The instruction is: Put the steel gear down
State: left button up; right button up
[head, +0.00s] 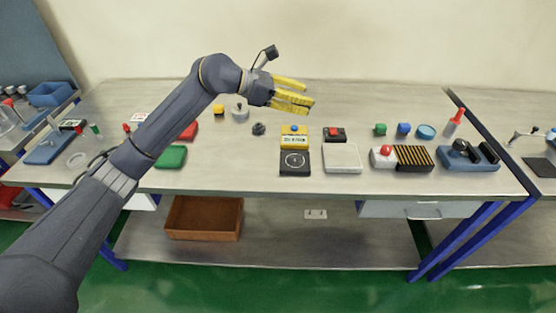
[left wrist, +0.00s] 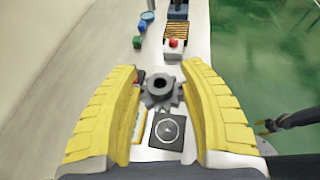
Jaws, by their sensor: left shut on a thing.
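My left gripper (head: 306,103), with yellow fingers, is over the back middle of the workbench. It also shows in the left wrist view (left wrist: 160,72), shut on the steel gear. The steel gear (left wrist: 160,91) is dark grey and toothed, with a round hole, and sits between the fingertips. I cannot make the gear out in the head view.
On the bench (head: 350,104) are a yellow device (head: 294,136), a pale tray (head: 342,158), a red-button box (head: 383,157), a striped block (head: 414,158) and a small dark round piece (head: 258,129). The back of the bench right of my gripper is clear.

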pick_arm(q)
send_over(295, 160)
notch_tip(295, 160, down, 14)
jog(key=shift+f, duration=3.05)
jog(key=shift+f, duration=0.15)
jog(key=o, duration=1.4)
jog(key=shift+c, duration=0.2)
jog(key=v, duration=1.2)
jog(key=shift+s+d, duration=0.1)
jog(key=shift+s, duration=0.15)
